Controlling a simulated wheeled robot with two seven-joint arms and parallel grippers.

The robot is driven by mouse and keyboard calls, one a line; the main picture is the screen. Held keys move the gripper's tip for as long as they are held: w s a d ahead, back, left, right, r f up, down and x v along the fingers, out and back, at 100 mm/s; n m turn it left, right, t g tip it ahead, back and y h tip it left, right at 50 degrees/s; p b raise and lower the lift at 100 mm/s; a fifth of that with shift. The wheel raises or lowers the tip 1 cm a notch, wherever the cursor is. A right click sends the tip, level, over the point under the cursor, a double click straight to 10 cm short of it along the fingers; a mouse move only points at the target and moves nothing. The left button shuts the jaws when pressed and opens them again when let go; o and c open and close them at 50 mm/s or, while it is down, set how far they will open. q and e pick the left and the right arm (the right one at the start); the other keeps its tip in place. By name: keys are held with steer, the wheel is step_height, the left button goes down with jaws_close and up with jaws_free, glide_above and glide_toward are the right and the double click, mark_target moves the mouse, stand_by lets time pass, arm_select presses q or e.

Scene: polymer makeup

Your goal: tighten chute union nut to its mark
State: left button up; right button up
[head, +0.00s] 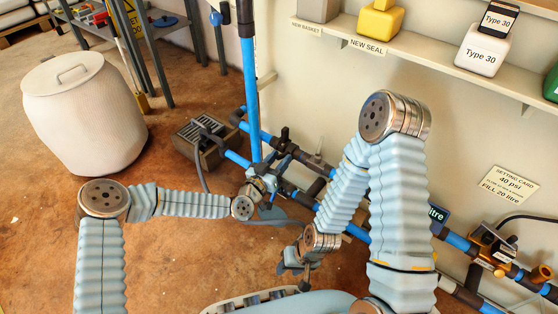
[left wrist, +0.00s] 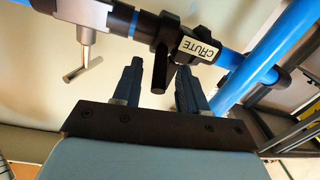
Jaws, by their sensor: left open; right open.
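In the left wrist view a dark union fitting (left wrist: 188,42) with a white CHUTE label (left wrist: 191,43) sits on the blue pipe line, with a short black bar (left wrist: 160,70) hanging below it. I cannot make out a tightening mark. My left gripper (left wrist: 158,72) is open, its two dark fingers pointing at the fitting, with the black bar's lower end in line with the gap. I cannot tell whether they touch. In the head view my left gripper (head: 266,186) is at the pipework, partly hiding the fitting. My right gripper (head: 290,266) is open, lower and nearer, clear of the pipes.
A metal T-handle (left wrist: 84,58) hangs from the pipe left of the fitting. A blue upright pipe (head: 249,80) rises behind my left gripper. A shelf (head: 430,58) and setting card (head: 509,187) are right.

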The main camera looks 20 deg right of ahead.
arm_select(q)
steer(key=shift+d, duration=0.1)
jaws_close()
steer(key=shift+w, duration=0.1)
stand_by(0.3)
